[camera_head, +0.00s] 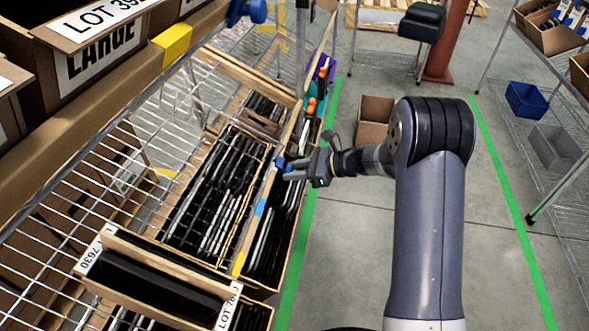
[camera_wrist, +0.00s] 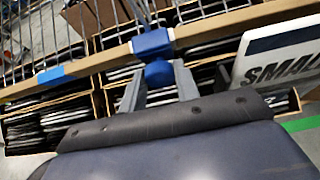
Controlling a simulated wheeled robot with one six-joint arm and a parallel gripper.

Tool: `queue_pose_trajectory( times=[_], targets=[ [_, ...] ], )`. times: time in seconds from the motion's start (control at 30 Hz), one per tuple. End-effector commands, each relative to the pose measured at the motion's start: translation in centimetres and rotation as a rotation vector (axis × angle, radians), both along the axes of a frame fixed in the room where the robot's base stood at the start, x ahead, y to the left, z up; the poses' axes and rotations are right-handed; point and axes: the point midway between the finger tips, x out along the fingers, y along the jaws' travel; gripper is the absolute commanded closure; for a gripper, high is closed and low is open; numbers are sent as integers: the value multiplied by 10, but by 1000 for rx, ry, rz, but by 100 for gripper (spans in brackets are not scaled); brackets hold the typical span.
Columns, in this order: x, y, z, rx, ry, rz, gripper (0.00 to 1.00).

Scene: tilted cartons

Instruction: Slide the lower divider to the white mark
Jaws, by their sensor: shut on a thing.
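The lower divider's blue knob (camera_head: 281,162) is on the wooden front rail (camera_head: 268,187) of the lower shelf. In the wrist view, its blue clip (camera_wrist: 152,42) wraps the rail, with the round knob (camera_wrist: 159,73) below. My gripper (camera_head: 291,169) is shut on the knob, and its two fingers show in the wrist view (camera_wrist: 158,86) on either side of it. Blue tape (camera_head: 260,207) and yellow tape (camera_head: 240,263) mark the rail nearer me.
Tilted cartons (camera_head: 222,262) of black flat items lie behind and below the rail. An upper rail (camera_head: 135,85) carries yellow tape and another blue knob (camera_head: 257,11). A white "SMALL" sign (camera_wrist: 283,48) stands right of my gripper in the wrist view.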

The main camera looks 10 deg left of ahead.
Motion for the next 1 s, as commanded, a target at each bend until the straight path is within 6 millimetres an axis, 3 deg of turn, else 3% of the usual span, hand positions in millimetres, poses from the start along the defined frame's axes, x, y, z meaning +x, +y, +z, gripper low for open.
queue_pose_trajectory(
  times=[0.27, 0.3, 0.53, 0.83, 1.0],
  targets=[
    [5, -1, 2, -1, -10, -14, 100],
    [6, -1, 2, -1, -10, -14, 68],
    [5, -1, 2, -1, -9, -11, 49],
    [3, -4, 3, 0, -6, -9, 48],
    [2, -25, 13, -1, -6, -12, 48]
  ],
)
